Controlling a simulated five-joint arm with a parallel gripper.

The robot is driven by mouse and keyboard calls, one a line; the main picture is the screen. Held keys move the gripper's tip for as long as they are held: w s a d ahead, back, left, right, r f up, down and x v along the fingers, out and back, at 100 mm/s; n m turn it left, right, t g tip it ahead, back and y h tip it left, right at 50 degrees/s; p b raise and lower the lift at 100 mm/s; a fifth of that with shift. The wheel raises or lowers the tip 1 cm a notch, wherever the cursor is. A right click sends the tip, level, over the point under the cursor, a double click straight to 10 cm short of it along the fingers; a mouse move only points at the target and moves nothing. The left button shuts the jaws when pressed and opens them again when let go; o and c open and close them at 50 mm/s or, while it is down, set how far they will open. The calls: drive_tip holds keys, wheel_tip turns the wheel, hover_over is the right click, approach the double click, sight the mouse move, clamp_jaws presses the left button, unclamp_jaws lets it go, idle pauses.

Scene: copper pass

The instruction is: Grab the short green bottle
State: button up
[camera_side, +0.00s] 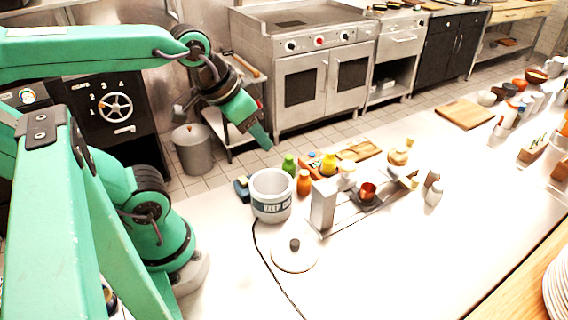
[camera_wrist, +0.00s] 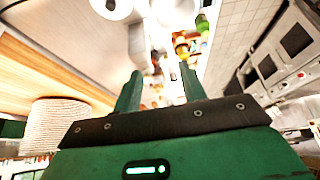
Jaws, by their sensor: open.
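The short green bottle (camera_side: 289,165) stands upright on the pale counter in the side view, just behind the white pot (camera_side: 272,197). An orange bottle (camera_side: 304,183) stands close on its right, and a yellow bottle (camera_side: 328,164) is further right. My gripper (camera_side: 262,138) hangs in the air above and slightly left of the green bottle, apart from it. In the wrist view my gripper (camera_wrist: 158,75) shows two green fingers spread apart with nothing held between them. Small bright items near the top of that view are too blurred to tell apart surely.
A dark blue block (camera_side: 242,188) lies left of the pot. A pot lid (camera_side: 294,255) and a black cord lie in front. A metal stand with a copper cup (camera_side: 367,191) is right of the bottles.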

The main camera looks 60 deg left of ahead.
drive_tip(key=shift+o, duration=0.4)
drive_tip(key=o, duration=0.3)
drive_tip(key=shift+o, duration=0.2)
drive_tip(key=shift+w, duration=0.15)
drive_tip(key=m+g, duration=0.6)
drive_tip(key=m, duration=0.1)
hover_over(289, 156)
drive_tip(key=f, duration=1.4)
drive_tip(key=shift+d+f, duration=0.2)
drive_tip(key=shift+f, duration=0.2)
drive_tip(key=shift+a+f, duration=0.15)
drive_tip(key=shift+f, duration=0.1)
drive_tip(key=shift+f, duration=0.1)
